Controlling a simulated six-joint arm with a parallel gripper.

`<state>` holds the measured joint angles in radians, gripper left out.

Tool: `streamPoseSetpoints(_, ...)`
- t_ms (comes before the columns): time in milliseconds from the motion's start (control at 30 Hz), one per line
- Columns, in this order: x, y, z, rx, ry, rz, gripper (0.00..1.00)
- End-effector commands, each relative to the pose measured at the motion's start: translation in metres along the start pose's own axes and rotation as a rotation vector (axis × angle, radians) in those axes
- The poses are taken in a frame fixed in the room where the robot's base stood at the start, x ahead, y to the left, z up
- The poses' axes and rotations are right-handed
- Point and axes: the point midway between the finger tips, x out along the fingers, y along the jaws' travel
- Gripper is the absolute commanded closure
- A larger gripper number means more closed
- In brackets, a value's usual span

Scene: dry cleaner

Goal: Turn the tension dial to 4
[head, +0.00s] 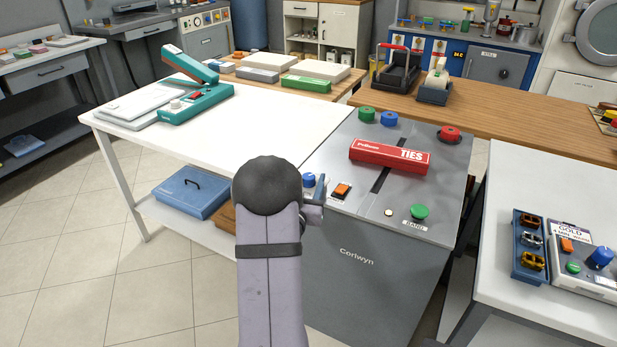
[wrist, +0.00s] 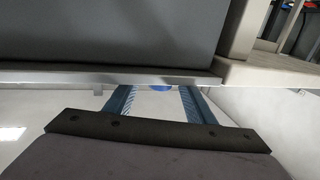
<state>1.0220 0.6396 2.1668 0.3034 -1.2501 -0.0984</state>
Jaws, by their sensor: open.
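A grey banding machine (head: 357,255) marked Cortwyn stands in the middle of the head view. A small blue knob (head: 309,180), which may be the tension dial, is at the left front of its top, beside an orange rocker switch (head: 342,190). My gripper (head: 319,188) is close to the knob and partly hidden by my arm. In the wrist view, my gripper (wrist: 158,92) has its two blue fingers apart, with a sliver of blue knob (wrist: 161,88) showing between them. I cannot tell whether they touch it. No scale numbers or pointer can be read.
A red TIES box (head: 389,156) lies across the machine's dark slot. A green button (head: 419,211) by a BAND label, a red knob (head: 449,133), and green and blue round pieces (head: 378,117) are also on top. The white table (head: 240,130) to the left is mostly clear.

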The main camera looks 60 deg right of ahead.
Motion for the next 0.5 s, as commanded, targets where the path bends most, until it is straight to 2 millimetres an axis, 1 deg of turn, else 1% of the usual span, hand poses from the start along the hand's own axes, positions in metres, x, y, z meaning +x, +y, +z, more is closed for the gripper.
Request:
streamPoseSetpoints(100,0.009,0.000,0.000,0.000,0.000,0.001,0.50)
streamPoseSetpoints(200,0.013,0.000,0.000,-0.001,0.000,0.000,0.50)
streamPoseSetpoints(500,0.015,0.000,0.000,0.000,0.000,0.000,0.50)
